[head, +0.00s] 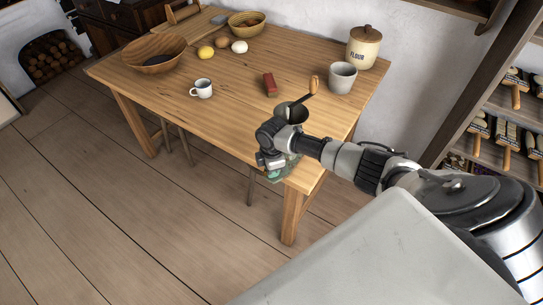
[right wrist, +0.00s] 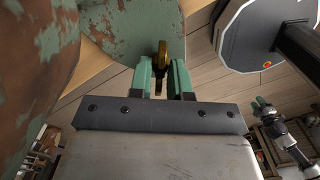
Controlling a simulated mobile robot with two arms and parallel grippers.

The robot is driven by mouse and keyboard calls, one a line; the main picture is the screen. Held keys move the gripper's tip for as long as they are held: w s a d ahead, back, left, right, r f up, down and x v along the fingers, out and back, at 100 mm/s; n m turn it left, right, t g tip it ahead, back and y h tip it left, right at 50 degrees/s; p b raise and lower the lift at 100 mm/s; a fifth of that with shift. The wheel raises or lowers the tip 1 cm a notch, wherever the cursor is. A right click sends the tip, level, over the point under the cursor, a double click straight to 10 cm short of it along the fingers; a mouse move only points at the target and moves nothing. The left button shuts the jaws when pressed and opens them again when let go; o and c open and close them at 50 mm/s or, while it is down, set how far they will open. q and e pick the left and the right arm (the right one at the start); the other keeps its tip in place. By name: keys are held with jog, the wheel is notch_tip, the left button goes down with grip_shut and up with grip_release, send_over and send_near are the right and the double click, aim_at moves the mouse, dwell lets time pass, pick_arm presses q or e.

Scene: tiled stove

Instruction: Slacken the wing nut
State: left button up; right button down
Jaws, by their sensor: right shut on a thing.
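The brass wing nut (right wrist: 162,48) shows in the right wrist view, in front of a chipped green and rusty body (right wrist: 110,30). My right gripper (right wrist: 162,66) is shut on the wing nut, with a green finger on each side. In the head view, my right gripper (head: 272,162) is at the table's near right corner, below a dark hopper (head: 291,113) with a wooden-handled crank (head: 314,85). The wing nut is hidden there by my arm. My left gripper (right wrist: 262,104) shows small at the right of the right wrist view; its opening is unclear.
Shelves with brushes (head: 510,90) stand at the right. The floor at left is clear.

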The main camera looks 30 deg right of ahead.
jog(key=shift+s+f, duration=0.15)
jog(key=c, duration=1.3)
grip_release()
jog(key=shift+d, duration=0.1)
jog(key=shift+o, duration=0.2)
jog(key=shift+r, duration=0.35)
jog(key=r, duration=0.3)
jog(key=shift+s+d+r, duration=0.25)
jog(key=shift+s+r, duration=0.05)
jog(key=shift+r, duration=0.1)
jog(key=s+d+r+b, duration=0.1)
jog(key=s+d+r, duration=0.3)
jog(key=s, duration=0.6)
notch_tip(320, 180, up, 3)
jog(key=shift+d+f, duration=0.15)
jog(key=shift+d, duration=0.25)
